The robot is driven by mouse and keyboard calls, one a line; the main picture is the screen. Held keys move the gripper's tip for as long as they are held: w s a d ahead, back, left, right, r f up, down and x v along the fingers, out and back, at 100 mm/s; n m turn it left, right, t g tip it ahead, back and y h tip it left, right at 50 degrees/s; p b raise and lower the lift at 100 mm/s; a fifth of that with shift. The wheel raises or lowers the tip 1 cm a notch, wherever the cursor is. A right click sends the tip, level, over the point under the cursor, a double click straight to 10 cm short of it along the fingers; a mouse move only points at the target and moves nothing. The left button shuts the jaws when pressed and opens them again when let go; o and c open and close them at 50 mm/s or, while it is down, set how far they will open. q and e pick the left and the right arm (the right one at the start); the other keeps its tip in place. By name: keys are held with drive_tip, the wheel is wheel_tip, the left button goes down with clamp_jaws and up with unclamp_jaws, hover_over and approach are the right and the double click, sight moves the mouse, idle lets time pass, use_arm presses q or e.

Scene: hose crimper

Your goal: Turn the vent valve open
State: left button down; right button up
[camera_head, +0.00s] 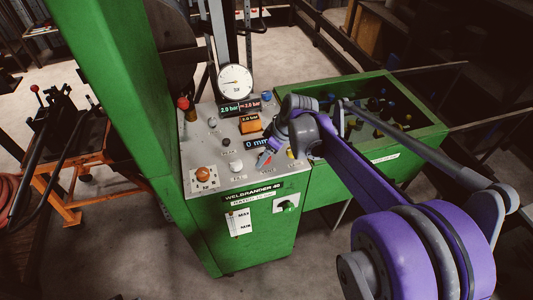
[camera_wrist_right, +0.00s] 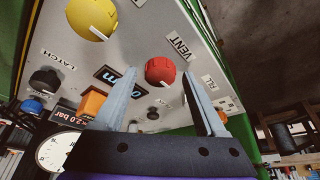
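The vent valve is a red knob (camera_wrist_right: 160,70) with a white pointer mark, beside a "VENT" label (camera_wrist_right: 179,45) on the grey panel in the right wrist view. My right gripper (camera_wrist_right: 160,73) is open, its two fingers apart with the red knob between their tips in the picture. I cannot tell whether either finger touches it. In the head view my right gripper (camera_head: 267,156) is low over the right part of the panel and mostly covers that knob. My left gripper is not in view.
A yellow knob (camera_wrist_right: 92,18) and a black knob (camera_wrist_right: 45,79) by "LATCH" sit on the same panel. The round gauge (camera_head: 235,80), pressure display (camera_head: 240,107) and red-topped lever (camera_head: 185,105) stand behind and left. A green bin (camera_head: 400,150) with several fittings adjoins on the right.

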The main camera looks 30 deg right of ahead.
clamp_jaws()
drive_tip(key=shift+m, duration=0.3)
drive_tip(key=m+h, duration=0.1)
drive_tip(key=m, duration=0.3)
drive_tip(key=shift+a+t+h, duration=0.15)
drive_tip(key=shift+t+h, duration=0.25)
drive_tip(key=m+h, duration=0.1)
drive_tip(key=m, duration=0.3)
drive_tip(key=shift+a+m+h, duration=0.15)
drive_tip(key=shift+m+h, duration=0.25)
drive_tip(key=m, duration=0.2)
drive_tip(key=m+g+h, duration=0.1)
drive_tip(key=m, duration=0.1)
drive_tip(key=shift+a+m+h, duration=0.1)
drive_tip(key=shift+m+h, duration=0.2)
drive_tip(key=shift+w+m+g+h, duration=0.1)
drive_tip(key=shift+m+g+h, duration=0.45)
drive_tip(key=shift+m, duration=1.35)
